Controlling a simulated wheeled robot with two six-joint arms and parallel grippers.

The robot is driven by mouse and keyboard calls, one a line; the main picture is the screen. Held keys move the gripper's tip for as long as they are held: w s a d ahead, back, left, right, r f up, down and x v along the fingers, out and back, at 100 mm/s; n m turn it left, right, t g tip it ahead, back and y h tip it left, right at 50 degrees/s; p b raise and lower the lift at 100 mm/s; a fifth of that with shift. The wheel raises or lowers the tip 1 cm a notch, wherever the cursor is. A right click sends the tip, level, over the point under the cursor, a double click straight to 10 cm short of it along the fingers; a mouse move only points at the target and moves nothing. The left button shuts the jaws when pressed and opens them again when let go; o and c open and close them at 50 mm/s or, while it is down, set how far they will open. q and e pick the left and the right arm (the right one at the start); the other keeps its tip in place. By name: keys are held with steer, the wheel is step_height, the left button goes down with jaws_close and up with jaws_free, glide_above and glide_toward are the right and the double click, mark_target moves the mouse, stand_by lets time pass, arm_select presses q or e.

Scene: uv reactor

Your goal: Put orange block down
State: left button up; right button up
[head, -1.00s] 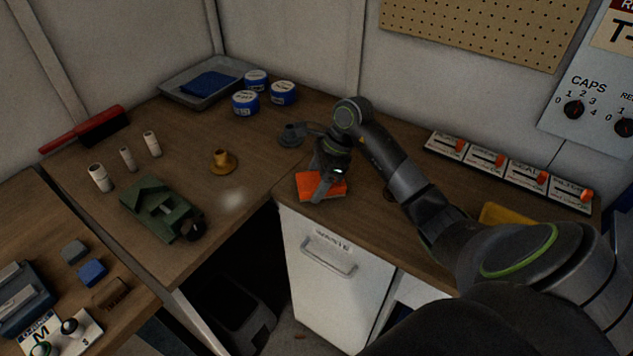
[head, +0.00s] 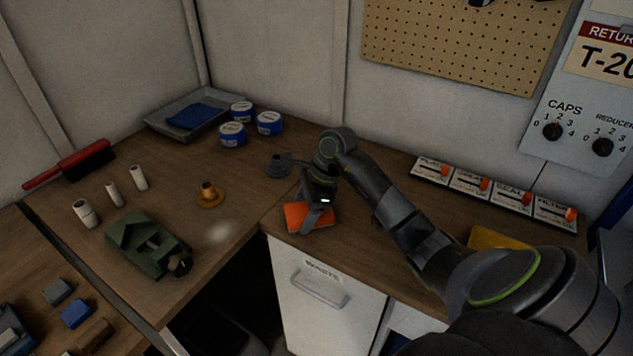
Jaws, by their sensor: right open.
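The orange block (head: 295,217) lies flat on the wooden worktop, near the front edge above the white waste drawer. My right gripper (head: 312,217) is directly at the block, pointing down, with a dark finger in front of its face. The jaws are open around or over the block; the far finger is hidden. Part of the block's top is covered by the gripper. My left gripper is not in view.
A brass fitting (head: 209,195) and a green vise-like fixture (head: 147,244) stand to the left. Blue-labelled tins (head: 232,134) and a grey tray (head: 158,124) are at the back. A row of labelled switches (head: 491,190) is at the right. The worktop left of the block is fairly clear.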

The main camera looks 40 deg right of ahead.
steer(key=b+v, duration=0.3)
steer(key=v, duration=0.8)
steer(key=shift+s, duration=0.1)
steer(key=shift+s+d+r, duration=0.1)
steer(key=shift+d+r, duration=0.05)
steer(key=shift+r, duration=0.45)
steer(key=shift+f, duration=0.1)
